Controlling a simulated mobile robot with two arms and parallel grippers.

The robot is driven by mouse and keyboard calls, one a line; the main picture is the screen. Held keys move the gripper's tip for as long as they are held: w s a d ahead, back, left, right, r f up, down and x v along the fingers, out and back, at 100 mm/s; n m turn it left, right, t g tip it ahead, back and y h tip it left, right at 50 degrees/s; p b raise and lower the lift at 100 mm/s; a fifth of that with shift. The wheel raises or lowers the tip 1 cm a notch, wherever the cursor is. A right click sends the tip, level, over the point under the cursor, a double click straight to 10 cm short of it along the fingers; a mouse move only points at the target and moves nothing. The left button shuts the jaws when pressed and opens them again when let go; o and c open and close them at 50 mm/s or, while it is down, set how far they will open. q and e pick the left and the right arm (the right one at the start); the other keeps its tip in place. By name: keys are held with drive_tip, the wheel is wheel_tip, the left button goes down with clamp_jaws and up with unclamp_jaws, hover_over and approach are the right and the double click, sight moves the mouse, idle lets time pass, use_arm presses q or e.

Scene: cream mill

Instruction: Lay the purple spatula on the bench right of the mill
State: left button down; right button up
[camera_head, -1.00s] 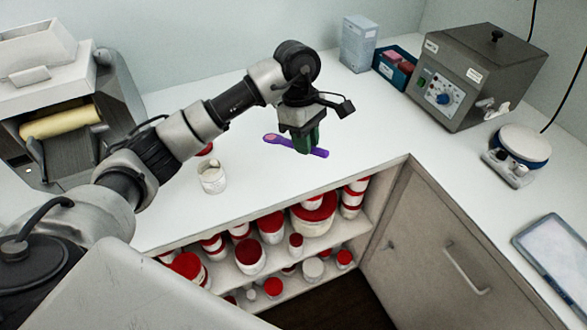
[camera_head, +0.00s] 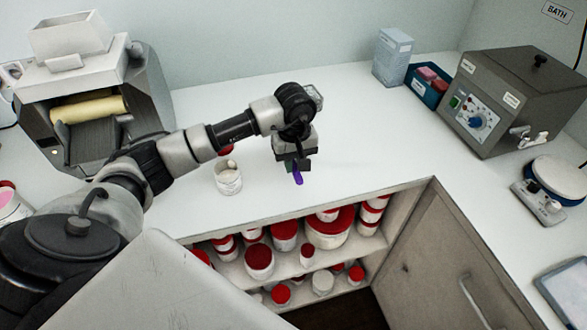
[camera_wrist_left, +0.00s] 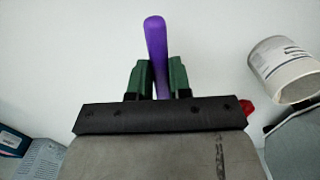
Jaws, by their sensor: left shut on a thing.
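My left gripper (camera_head: 294,164) is shut on the purple spatula (camera_head: 298,178) over the white bench (camera_head: 350,150), right of the mill. In the left wrist view the spatula's rounded purple end (camera_wrist_left: 156,42) sticks out past the green fingers of the gripper (camera_wrist_left: 159,78). The rest of the spatula is hidden by the gripper, and I cannot tell whether it touches the bench. The mill (camera_head: 150,75), a grey machine with a cream roller, stands at the left. My right gripper is not in view.
An open white jar (camera_head: 228,181) stands between the mill and my left gripper; it also shows in the left wrist view (camera_wrist_left: 284,75). A blue bin (camera_head: 427,88), a white box (camera_head: 393,58) and a grey water bath (camera_head: 515,100) stand at the right. Bench between is clear.

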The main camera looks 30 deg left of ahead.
sight(293, 181)
use_arm(q)
drive_tip(key=shift+a+f, duration=0.15)
drive_tip(key=shift+f, duration=0.35)
wheel_tip(293, 181, down, 2)
drive_tip(key=shift+f+p, duration=0.2)
drive_tip(key=shift+p, duration=0.5)
drive_tip(key=shift+f, duration=0.35)
drive_tip(key=shift+f, duration=0.1)
drive_tip(key=shift+f+b, duration=0.15)
drive_tip(key=shift+b, duration=0.15)
drive_tip(key=c, duration=1)
unclamp_jaws()
drive_tip(key=shift+c, duration=0.2)
